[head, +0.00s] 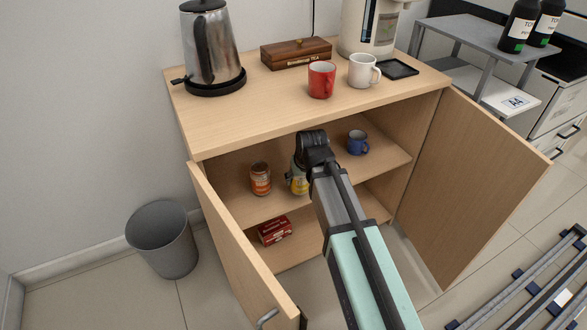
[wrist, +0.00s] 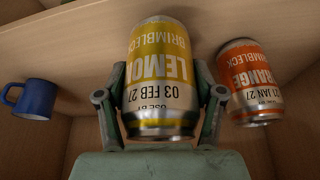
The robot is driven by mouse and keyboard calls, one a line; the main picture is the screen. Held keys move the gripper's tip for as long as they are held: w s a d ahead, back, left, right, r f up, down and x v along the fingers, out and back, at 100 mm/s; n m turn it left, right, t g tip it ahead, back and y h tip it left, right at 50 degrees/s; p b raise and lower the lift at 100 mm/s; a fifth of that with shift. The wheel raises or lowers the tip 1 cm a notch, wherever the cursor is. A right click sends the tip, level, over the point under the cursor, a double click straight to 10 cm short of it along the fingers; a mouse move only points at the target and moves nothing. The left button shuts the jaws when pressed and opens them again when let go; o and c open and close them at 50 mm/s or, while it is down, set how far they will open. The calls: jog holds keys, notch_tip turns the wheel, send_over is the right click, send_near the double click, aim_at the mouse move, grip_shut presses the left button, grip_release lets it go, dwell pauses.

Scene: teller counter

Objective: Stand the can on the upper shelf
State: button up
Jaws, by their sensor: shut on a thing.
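The can in my grip is a yellow and silver lemon can (head: 298,184), at the upper shelf inside the open cabinet. My gripper (head: 301,166) is shut on it. In the wrist view the lemon can (wrist: 160,75) sits between the two fingers, its label facing the camera, and points the same way as the standing orange can. My gripper and arm hide part of the can in the head view. I cannot tell whether its base touches the shelf.
An orange can (head: 260,179) stands on the shelf just left of the lemon can. A blue mug (head: 357,143) stands to the right. A red box (head: 274,230) lies on the lower level. Open doors (head: 471,185) flank the cabinet. Shelf room shows between lemon can and mug.

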jog(key=shift+w+a, duration=0.25)
jog(key=shift+w, duration=0.45)
jog(key=shift+w+a, duration=0.25)
jog(key=shift+w, duration=0.45)
jog(key=w, duration=0.1)
jog(key=w+a+b, duration=0.1)
jog(key=w, duration=0.2)
jog(key=shift+w+a+f+b, duration=0.1)
jog(key=shift+w+a+b, duration=0.1)
jog(key=shift+a+b, duration=0.2)
jog(key=shift+s+d+f+b, duration=0.15)
jog(key=shift+s+f+b, duration=0.15)
jog(key=shift+f, duration=0.4)
jog(key=shift+r, duration=0.1)
jog(key=o, duration=1.5)
